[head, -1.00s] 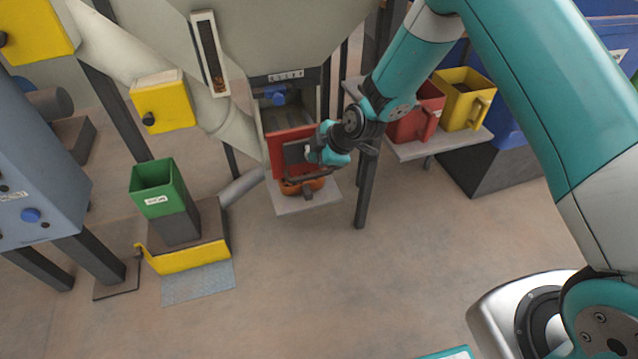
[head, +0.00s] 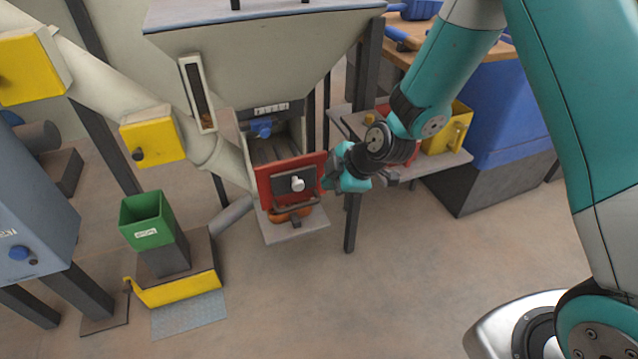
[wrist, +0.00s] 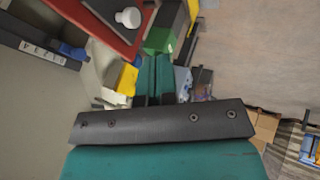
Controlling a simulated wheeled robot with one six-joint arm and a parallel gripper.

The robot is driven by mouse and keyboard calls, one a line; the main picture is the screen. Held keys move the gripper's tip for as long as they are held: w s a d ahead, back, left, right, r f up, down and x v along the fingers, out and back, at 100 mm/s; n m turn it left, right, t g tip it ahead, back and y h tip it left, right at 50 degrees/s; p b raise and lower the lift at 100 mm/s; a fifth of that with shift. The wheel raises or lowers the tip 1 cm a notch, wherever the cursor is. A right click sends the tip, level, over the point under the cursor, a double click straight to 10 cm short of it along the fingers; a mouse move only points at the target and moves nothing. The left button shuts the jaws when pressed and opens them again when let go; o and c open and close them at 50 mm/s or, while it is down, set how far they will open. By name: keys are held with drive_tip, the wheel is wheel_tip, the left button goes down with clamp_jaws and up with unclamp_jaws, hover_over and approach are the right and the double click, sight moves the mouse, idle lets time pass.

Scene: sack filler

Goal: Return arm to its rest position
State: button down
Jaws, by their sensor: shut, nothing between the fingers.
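My gripper (head: 326,183) is at the right edge of the red panel (head: 263,184) of the filler, in the head view. A small gap or light contact there cannot be told apart. The gripper is shut and empty; its two teal fingers lie side by side in the wrist view (wrist: 153,78). The panel carries a dark plate with a white knob (head: 297,183), which also shows in the wrist view (wrist: 128,17). My arm reaches in from the right.
An orange bowl-like thing (head: 291,214) sits on a small ledge (head: 300,231) under the panel. A green bin (head: 146,222) stands left. The floor in front is clear.

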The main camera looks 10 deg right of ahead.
drive_tip(key=s+a+r+m+g, duration=0.25)
drive_tip(key=s+r+m, duration=0.25)
drive_tip(key=s+r, duration=0.7)
drive_tip(key=s+d+r+m+g+h, duration=0.1)
drive_tip(key=s+r+m, duration=0.2)
drive_tip(key=s+r, duration=0.3)
drive_tip(key=s+d+r+m+g, duration=0.2)
drive_tip(key=s+r+m, duration=0.15)
drive_tip(key=s, duration=0.55)
wheel_tip(320, 180, up, 25)
drive_tip(key=p, duration=2.4)
drive_tip(key=shift+w+a+p, duration=0.25)
drive_tip(key=shift+w+p, duration=0.1)
drive_tip(key=shift+p, duration=0.05)
